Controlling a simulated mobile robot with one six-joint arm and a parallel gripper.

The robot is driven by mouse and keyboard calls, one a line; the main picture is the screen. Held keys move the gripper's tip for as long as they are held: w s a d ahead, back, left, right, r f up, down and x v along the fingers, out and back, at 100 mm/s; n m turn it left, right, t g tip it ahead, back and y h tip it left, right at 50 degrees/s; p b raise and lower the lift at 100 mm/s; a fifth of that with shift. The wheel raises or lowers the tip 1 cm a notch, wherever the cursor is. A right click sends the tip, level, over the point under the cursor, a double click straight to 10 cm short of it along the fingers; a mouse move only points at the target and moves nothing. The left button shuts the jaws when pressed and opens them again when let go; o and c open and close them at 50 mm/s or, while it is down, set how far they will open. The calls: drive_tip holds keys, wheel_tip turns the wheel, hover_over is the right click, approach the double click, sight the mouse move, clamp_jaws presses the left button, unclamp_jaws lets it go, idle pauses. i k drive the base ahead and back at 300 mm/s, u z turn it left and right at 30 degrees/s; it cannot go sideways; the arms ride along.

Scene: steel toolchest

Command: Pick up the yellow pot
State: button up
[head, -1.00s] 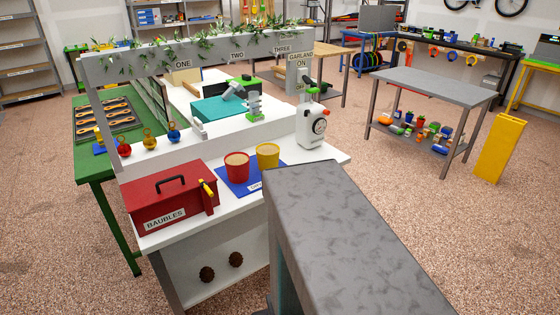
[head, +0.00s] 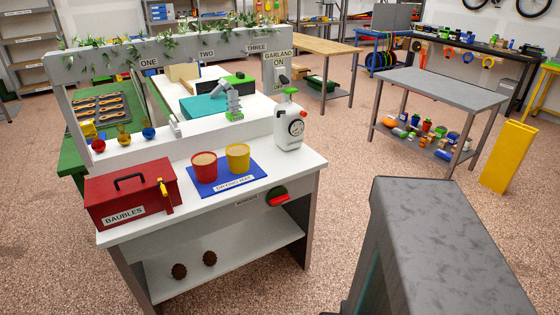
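The yellow pot (head: 238,159) stands upright on a blue mat (head: 214,189) near the front of the white bench (head: 285,164). Its top shows a tan, sand-coloured surface. A red pot (head: 204,168) of similar size stands close on its left, on the same mat. The mat's label seems to read "DRYING MAT". My gripper is not in view, so its state and its distance from the pot do not show.
A red box marked "BAUBLES" (head: 120,199) stands left of the mat. A white bottle-like device with a gauge (head: 289,127) stands to the right. A red and green item (head: 277,197) is at the bench's front edge. A yellow stand (head: 508,158) is on the floor at right.

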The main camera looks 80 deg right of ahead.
sight(239, 159)
drive_tip(key=z, duration=0.2)
drive_tip(key=k, duration=0.7)
drive_tip(key=z, duration=0.4)
drive_tip(key=i, duration=0.55)
drive_tip(key=z, duration=0.15)
drive_tip(key=k, duration=0.6)
drive_tip(key=u, duration=0.2)
drive_tip(key=i, duration=0.35)
drive_tip(key=z, duration=0.05)
